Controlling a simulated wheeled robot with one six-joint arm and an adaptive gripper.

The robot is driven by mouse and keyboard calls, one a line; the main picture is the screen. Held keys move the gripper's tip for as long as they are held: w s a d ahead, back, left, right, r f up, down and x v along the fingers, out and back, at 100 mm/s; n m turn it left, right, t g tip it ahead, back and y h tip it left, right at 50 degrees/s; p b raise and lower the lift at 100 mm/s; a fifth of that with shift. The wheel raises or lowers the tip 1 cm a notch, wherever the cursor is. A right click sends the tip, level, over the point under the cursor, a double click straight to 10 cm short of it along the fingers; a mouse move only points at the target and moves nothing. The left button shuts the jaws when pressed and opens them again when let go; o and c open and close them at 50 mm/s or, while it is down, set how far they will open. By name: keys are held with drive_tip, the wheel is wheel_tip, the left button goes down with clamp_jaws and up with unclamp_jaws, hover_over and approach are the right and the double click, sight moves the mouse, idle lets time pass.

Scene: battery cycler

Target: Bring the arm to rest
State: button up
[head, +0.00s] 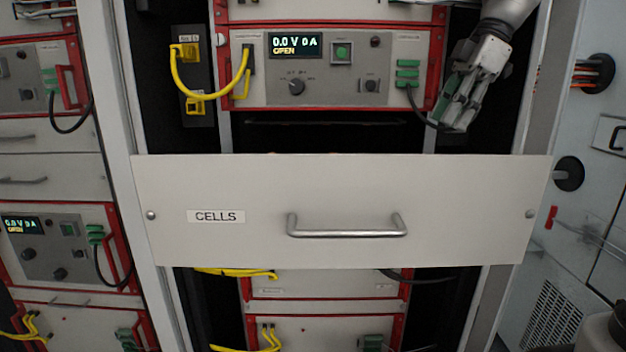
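My gripper (461,112) is at the upper right, in front of the right edge of the rack's red-framed cycler unit (325,80). It points down and to the left, above the right part of the CELLS drawer. Its fingers lie close together and partly overlap in this view, so I cannot tell whether they are open or shut. I see no object held in it. A black cable near its fingertips runs from a green connector (407,76); whether they touch is unclear. The unit's display (295,45) reads "0.0 V 0 A" and "OPEN".
The CELLS drawer (250,245) spans the rack below the gripper, with a metal bar handle (346,232). Yellow cables (180,85) loop at the left. A rack post (535,110) stands just right of my arm. Another rack (50,180) stands at the left.

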drive_tip(key=s+d+f+m+t+h, duration=0.25)
drive_tip(key=d+f+m, duration=0.25)
drive_tip(key=f+m, duration=0.55)
drive_tip(key=s+d+f+m, duration=0.1)
drive_tip(key=s+f+m, duration=0.1)
drive_tip(key=s, duration=0.3)
drive_tip(key=s+d+f+m+t+h, duration=0.1)
drive_tip(key=s+d+f+m, duration=0.1)
drive_tip(key=s, duration=0.4)
drive_tip(key=s+d+f+m+t+h, duration=0.1)
drive_tip(key=s+f+m, duration=0.1)
drive_tip(key=s+m, duration=0.2)
drive_tip(key=shift+s+d, duration=0.4)
drive_tip(key=shift+s, duration=0.4)
